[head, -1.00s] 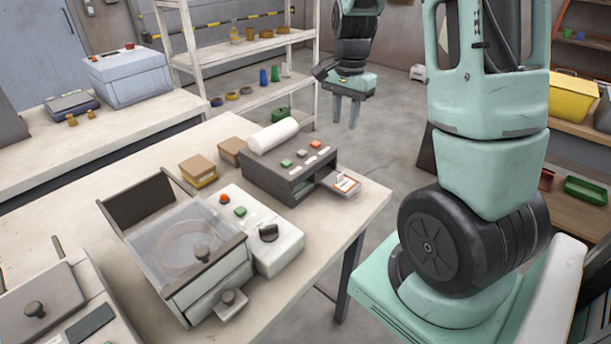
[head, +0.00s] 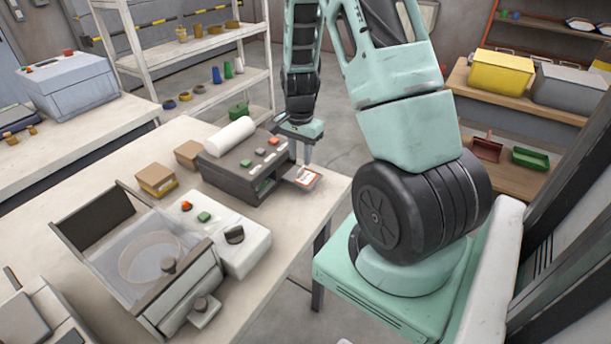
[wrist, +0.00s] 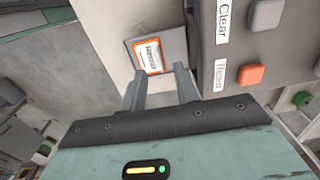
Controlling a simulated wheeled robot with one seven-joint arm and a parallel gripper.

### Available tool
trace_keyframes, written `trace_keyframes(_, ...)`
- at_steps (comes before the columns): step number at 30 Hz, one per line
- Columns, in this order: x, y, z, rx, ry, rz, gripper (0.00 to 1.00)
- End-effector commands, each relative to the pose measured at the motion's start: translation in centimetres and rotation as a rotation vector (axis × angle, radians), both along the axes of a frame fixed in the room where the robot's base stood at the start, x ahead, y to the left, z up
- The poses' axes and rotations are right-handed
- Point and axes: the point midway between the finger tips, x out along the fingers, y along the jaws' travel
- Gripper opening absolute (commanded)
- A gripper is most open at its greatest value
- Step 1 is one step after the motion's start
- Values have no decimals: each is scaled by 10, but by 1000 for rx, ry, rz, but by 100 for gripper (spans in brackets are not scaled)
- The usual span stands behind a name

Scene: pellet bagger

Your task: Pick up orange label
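The orange label (head: 306,179) is a small white card with an orange border and dark print. It lies on the grey output tray (head: 292,172) that juts from the dark label printer (head: 236,172). In the wrist view the orange label (wrist: 149,56) lies on the tray just beyond my fingertips. My gripper (head: 306,160) is at the printer's right end, above and close to the tray. In the wrist view my gripper (wrist: 160,76) has its two fingers apart with nothing between them. The exact height of the fingertips over the label is hard to tell.
The printer's body, with its Clear and Reset labels and orange button (wrist: 250,75), stands close beside the fingers. A white roll (head: 230,134) lies on the printer. A white machine (head: 222,235) is nearer on the table. The table's right edge is close to the tray.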

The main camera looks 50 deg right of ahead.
Motion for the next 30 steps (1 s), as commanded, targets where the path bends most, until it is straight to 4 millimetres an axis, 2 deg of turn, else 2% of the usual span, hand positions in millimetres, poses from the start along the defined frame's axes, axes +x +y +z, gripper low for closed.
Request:
trace_keyframes(9,0,-2,-38,1,2,2,31)
trace_keyframes(18,0,-2,-42,0,0,2,31)
trace_keyframes(19,0,-2,-42,0,0,2,25)
trace_keyframes(21,0,-2,-42,0,0,2,6)
trace_keyframes(22,0,-2,-42,0,0,2,0)
trace_keyframes(30,0,-2,-42,0,0,1,0)
